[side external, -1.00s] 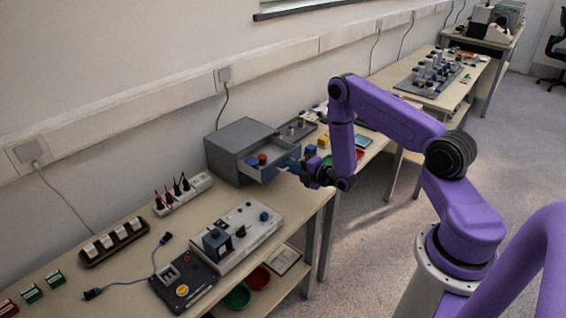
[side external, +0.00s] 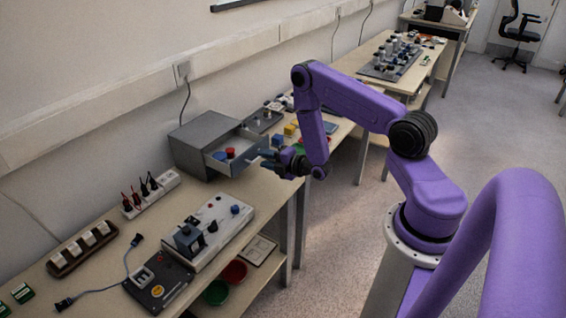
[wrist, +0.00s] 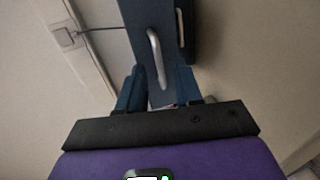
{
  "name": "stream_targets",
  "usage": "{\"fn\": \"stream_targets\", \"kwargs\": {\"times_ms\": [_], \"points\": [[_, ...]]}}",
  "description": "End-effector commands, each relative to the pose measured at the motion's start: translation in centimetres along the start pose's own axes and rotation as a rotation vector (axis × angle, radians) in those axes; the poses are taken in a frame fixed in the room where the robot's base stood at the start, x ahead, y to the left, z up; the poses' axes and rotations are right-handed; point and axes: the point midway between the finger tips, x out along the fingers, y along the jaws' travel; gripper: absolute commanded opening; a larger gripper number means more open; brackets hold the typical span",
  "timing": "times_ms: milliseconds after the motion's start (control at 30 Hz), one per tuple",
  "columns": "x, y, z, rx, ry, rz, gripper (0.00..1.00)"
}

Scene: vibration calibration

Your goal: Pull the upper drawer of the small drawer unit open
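The small grey drawer unit (side external: 203,133) stands on the bench against the wall in the side view. Its upper drawer (side external: 243,160) is pulled out, with a red item (side external: 230,152) and a blue item (side external: 219,156) visible inside. My gripper (side external: 266,158) is just in front of the drawer front. In the wrist view, the drawer front (wrist: 138,18) is dark blue with a pale bar handle (wrist: 155,52). My gripper's two blue fingers (wrist: 157,80) are apart, with the near end of the handle between them. No clear contact with the handle shows.
A power strip (side external: 150,194) and a control box (side external: 208,232) lie on the bench left of and nearer than the unit. Small coloured blocks (side external: 290,130) and a grey device (side external: 263,119) stand beyond it. Bare bench top lies before the unit.

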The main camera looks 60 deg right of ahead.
Motion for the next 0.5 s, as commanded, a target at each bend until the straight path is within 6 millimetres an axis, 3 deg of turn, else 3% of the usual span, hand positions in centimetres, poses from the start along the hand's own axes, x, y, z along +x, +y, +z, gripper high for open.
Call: {"fn": "stream_targets", "kwargs": {"times_ms": [367, 500], "points": [[-8.1, -0.1, 0.0, 0.004, -0.001, -0.006, 0.35], [-8.8, 0.0, 0.0, 0.001, 0.001, 0.001, 0.35]]}}
